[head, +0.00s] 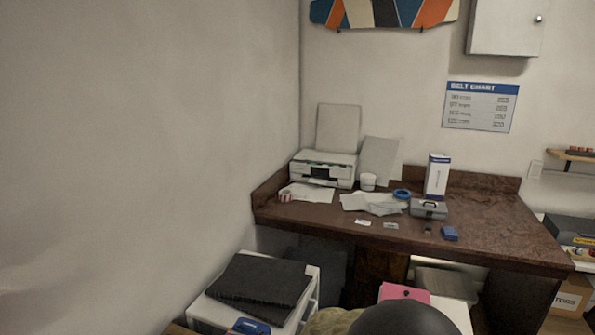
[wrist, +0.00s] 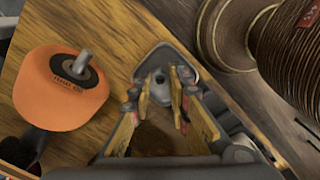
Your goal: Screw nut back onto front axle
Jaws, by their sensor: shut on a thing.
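In the wrist view, an orange wheel (wrist: 58,97) is at the left, over a wooden surface. A bare silver axle end (wrist: 82,62) sticks out of its dark hub. My gripper (wrist: 162,84) is in the middle, to the right of the wheel and apart from it. Its yellow-padded fingers are shut on a small grey piece (wrist: 159,77) at the tips, which looks like the nut. Its exact shape is too small to tell. The head view shows neither the wheel nor my gripper.
A brown ribbed round object (wrist: 228,40) stands at the upper right of the wrist view. In the head view, a brown desk (head: 490,222) with a printer (head: 322,168) and a white box (head: 437,176) stands by the wall. A white drawer unit (head: 308,290) is in front.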

